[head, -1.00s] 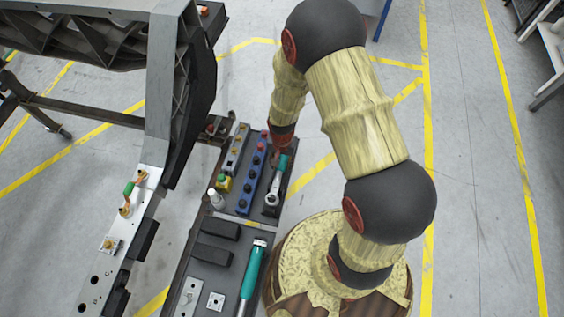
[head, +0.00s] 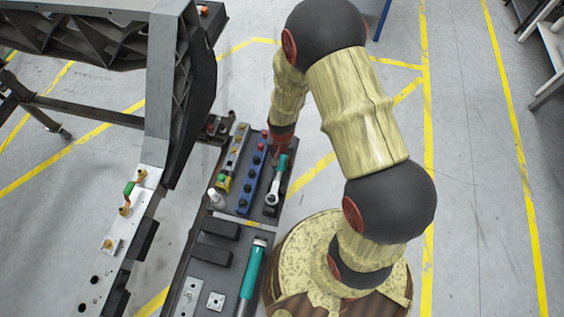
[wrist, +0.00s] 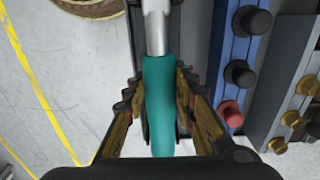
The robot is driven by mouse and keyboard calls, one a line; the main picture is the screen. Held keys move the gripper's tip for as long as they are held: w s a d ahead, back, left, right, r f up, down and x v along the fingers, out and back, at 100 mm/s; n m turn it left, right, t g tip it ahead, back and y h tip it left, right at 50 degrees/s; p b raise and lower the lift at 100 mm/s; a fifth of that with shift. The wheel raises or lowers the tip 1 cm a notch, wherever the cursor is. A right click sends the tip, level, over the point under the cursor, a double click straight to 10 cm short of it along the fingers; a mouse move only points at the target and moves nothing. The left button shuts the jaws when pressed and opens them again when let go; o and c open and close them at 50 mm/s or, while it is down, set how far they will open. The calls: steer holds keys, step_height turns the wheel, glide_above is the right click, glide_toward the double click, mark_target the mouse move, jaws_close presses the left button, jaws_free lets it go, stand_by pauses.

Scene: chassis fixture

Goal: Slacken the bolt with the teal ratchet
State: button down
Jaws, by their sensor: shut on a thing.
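The teal ratchet (head: 282,166) lies at the right side of the tool tray, its silver head toward the tray's near part. In the wrist view its teal handle (wrist: 159,105) runs between the fingers of my gripper (wrist: 162,118), which is shut on it. In the head view my gripper (head: 279,150) is mostly hidden by my arm. Brass-coloured bolts (head: 125,210) show on the silver plate of the chassis fixture (head: 119,232) at left, with a green part beside them. I cannot tell which one is the task's bolt.
The grey chassis frame (head: 172,90) rises at upper left. Floor at right is clear.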

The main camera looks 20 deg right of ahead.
mark_target(282, 160)
steer(key=shift+r, duration=0.1)
steer(key=shift+r+p, duration=2.85)
steer(key=shift+r, duration=0.6)
